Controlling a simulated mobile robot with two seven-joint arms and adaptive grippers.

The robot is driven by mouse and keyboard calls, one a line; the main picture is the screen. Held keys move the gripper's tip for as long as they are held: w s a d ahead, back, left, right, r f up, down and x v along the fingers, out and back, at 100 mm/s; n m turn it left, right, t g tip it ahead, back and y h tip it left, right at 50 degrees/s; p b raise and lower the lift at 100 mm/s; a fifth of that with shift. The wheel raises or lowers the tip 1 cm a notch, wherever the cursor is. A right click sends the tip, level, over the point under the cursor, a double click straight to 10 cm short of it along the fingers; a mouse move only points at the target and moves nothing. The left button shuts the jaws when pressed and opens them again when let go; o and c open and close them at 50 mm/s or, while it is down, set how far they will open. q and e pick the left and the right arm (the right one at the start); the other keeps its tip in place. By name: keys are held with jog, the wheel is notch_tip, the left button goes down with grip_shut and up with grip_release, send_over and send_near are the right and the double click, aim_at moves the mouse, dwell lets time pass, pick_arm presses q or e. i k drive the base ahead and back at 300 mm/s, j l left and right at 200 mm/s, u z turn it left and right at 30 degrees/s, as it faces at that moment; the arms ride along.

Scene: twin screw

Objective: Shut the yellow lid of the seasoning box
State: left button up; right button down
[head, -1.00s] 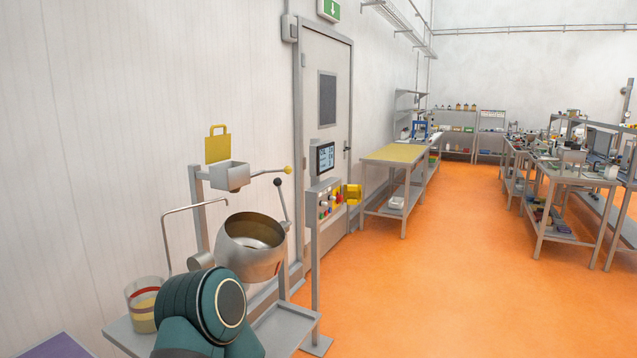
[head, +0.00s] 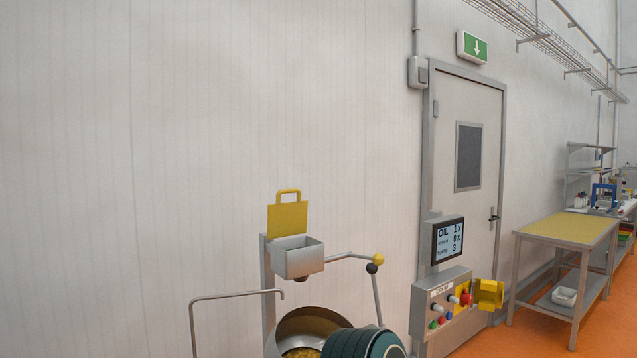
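The seasoning box (head: 298,262) is a small grey metal box on a post in front of the wall. Its yellow lid (head: 288,217) stands upright at the back edge of the box, open, with a loop handle on top. A teal and dark part of my arm shows at the bottom, in front of the metal drum (head: 308,325). Neither of my grippers is in view.
A lever with a yellow knob (head: 378,258) and a dark knob (head: 372,268) stands right of the box. A bent pipe (head: 235,295) is at left. A control panel (head: 441,300) with a screen (head: 447,241) is at right. Yellowish contents (head: 302,352) show in the drum.

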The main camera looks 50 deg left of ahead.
aim_at(289, 218)
jog(key=i, duration=1.5)
jog(key=i+u, duration=0.2)
jog(key=u, duration=0.15)
jog(key=i+u, duration=0.15)
jog(key=u, duration=0.25)
jog(key=i+l+u, duration=0.15)
jog(key=u, duration=1.8)
